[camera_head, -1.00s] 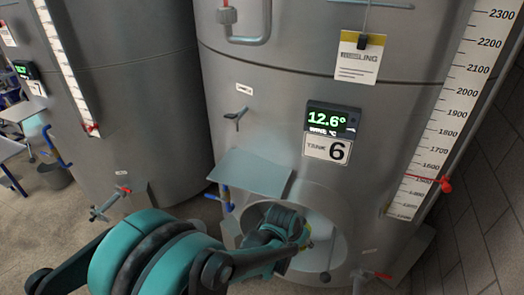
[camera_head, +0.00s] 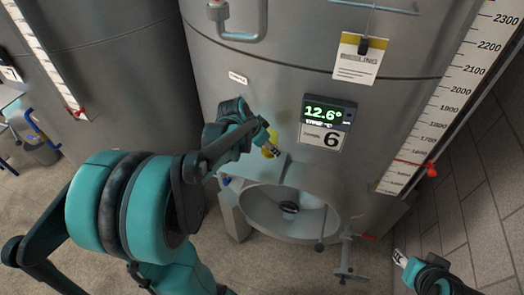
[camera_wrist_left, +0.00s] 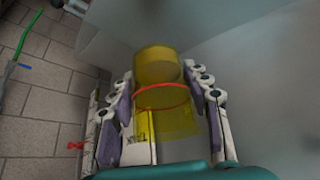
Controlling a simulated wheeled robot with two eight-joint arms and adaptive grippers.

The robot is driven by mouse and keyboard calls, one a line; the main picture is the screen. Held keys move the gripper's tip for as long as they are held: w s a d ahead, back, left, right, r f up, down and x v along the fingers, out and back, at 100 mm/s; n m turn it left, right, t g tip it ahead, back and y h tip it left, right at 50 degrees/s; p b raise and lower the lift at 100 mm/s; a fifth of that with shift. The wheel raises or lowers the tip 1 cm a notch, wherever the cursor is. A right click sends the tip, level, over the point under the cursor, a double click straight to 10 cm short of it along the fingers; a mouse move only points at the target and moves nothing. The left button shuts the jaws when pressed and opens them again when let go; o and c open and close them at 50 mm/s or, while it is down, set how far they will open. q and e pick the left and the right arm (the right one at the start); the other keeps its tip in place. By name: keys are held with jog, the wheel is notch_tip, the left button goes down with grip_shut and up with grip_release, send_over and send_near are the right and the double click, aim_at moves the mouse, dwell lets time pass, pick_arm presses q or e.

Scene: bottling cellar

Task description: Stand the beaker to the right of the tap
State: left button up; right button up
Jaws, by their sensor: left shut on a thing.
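My left gripper (camera_head: 273,150) is shut on the amber, see-through beaker (camera_head: 267,144). In the left wrist view, the beaker (camera_wrist_left: 163,68) with a red ring around it sits between both fingers of the gripper (camera_wrist_left: 161,88). In the head view they are in front of the tank, by the small grey shelf (camera_head: 285,172), which my arm mostly covers. I cannot tell whether the beaker touches the shelf. The tap is hidden behind my left gripper and arm. My right gripper (camera_head: 400,257) is at the lower right, only partly clear.
Below the shelf is the tank's round opening (camera_head: 252,219), with a dark object (camera_head: 289,207) inside. A level scale (camera_head: 447,97) runs along the right side, near the tiled wall.

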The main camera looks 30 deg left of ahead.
pick_arm(q)
jog(key=w+a+f, duration=0.2)
jog(key=a, duration=0.1)
jog(key=shift+f, duration=0.15)
notch_tip(320, 180, down, 4)
jog(key=shift+a+f+b, duration=0.1)
jog(key=shift+a+b, duration=0.05)
jog(key=shift+b, duration=0.15)
jog(key=shift+s, duration=0.1)
jog(key=o, duration=1.3)
